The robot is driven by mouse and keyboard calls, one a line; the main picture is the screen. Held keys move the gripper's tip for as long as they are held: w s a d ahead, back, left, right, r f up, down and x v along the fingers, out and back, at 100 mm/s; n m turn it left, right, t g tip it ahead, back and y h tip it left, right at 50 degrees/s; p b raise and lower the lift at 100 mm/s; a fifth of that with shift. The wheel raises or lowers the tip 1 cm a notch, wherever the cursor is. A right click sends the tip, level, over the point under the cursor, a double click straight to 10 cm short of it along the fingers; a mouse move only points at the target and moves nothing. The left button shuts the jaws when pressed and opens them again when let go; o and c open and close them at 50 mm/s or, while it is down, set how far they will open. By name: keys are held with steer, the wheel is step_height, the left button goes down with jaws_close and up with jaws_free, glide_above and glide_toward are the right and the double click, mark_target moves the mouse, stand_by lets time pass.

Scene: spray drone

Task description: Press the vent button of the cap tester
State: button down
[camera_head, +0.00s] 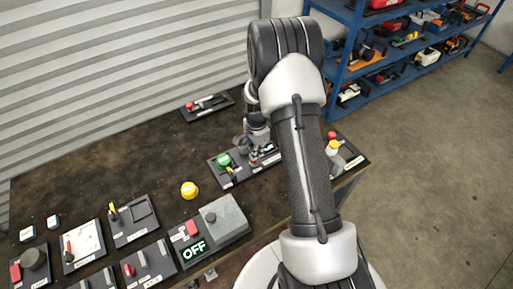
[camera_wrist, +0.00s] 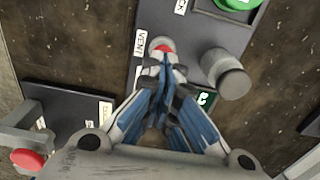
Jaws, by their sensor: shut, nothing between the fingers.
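The cap tester is a dark panel (camera_wrist: 195,20) in the wrist view, with a green cap (camera_wrist: 235,3) at its top edge and a grey cylinder (camera_wrist: 225,75) on the right. A red vent button (camera_wrist: 161,44) on a pale base sits by the VENT label. My gripper (camera_wrist: 163,72) is shut and empty, its fingertips overlapping the near side of the button; I cannot tell whether they touch it. In the head view the tester's green cap (camera_head: 224,160) shows, and my gripper (camera_head: 256,151) is over the panel, partly hidden by my arm.
A small green display (camera_wrist: 206,99) lies beside the fingers. Another panel with a red knob (camera_wrist: 27,159) is at lower left. The bench's back left is clear.

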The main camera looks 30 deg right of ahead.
mark_target(257, 160)
steer(key=shift+f, duration=0.25)
step_height(257, 160, down, 2)
steer(key=shift+f+b, duration=0.1)
steer(key=shift+b, duration=0.5)
steer(key=shift+s+a, duration=0.1)
steer(key=shift+s, duration=0.2)
step_height(257, 160, up, 15)
steer(key=p, duration=0.5)
steer(key=shift+w, duration=0.35)
